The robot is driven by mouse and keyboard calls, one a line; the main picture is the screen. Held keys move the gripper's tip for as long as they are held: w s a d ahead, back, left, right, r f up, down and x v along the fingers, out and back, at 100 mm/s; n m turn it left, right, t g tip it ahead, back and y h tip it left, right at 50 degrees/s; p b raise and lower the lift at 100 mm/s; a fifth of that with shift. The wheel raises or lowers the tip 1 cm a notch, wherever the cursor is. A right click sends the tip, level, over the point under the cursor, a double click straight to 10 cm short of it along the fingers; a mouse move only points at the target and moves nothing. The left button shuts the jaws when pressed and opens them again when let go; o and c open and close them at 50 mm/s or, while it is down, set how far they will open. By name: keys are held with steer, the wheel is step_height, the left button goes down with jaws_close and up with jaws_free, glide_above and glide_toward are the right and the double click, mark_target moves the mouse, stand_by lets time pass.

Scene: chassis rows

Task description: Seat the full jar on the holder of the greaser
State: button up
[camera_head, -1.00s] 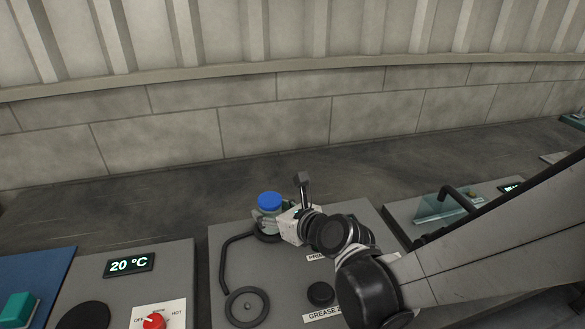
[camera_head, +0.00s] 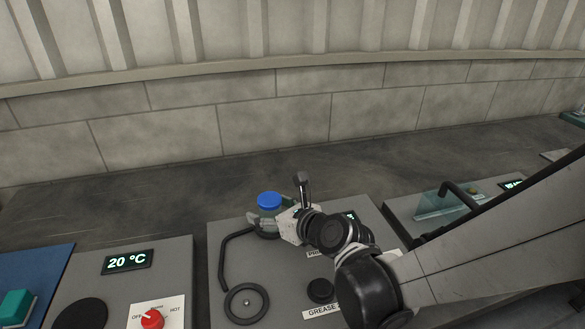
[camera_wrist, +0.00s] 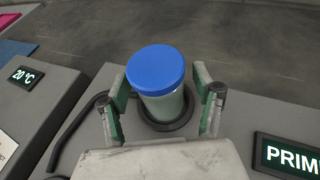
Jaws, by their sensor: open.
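The jar (camera_wrist: 158,88) has a blue lid and a pale green-grey body. It stands upright on the round dark holder (camera_wrist: 165,127) of the greaser (camera_head: 262,284) in the wrist view. In the head view the jar (camera_head: 270,207) shows mostly as its blue lid, its base hidden behind my gripper (camera_head: 271,222). My gripper (camera_wrist: 164,98) is open, with one green-padded finger on each side of the jar. Small gaps show between the fingers and the jar. The jar's exact seating in the holder is hard to tell.
A heater unit (camera_head: 127,285) with a 20 °C display is at left. A glass-shielded unit (camera_head: 440,207) is at right.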

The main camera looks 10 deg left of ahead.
steer(key=v, duration=1.2)
stand_by(0.8)
steer(key=s+d+r+n+h+p, duration=0.1)
steer(key=s+d+r+n+h, duration=0.1)
steer(key=d+n, duration=0.6)
steer(key=s+d+r+n+g+h+p, duration=0.1)
steer(key=s+d+n+h+p, duration=0.1)
steer(key=d+n, duration=0.6)
steer(key=s+d+r+n+g+h+p, duration=0.1)
steer(key=s+d+n+h, duration=0.3)
steer(key=d+n, duration=0.4)
steer(key=r+n+h, duration=0.1)
steer(key=n, duration=0.1)
steer(key=shift+s+d+r+n+h+p, duration=0.25)
steer(key=shift+s+r+n+h+p, duration=0.05)
steer(key=shift+r+h, duration=0.1)
stand_by(0.5)
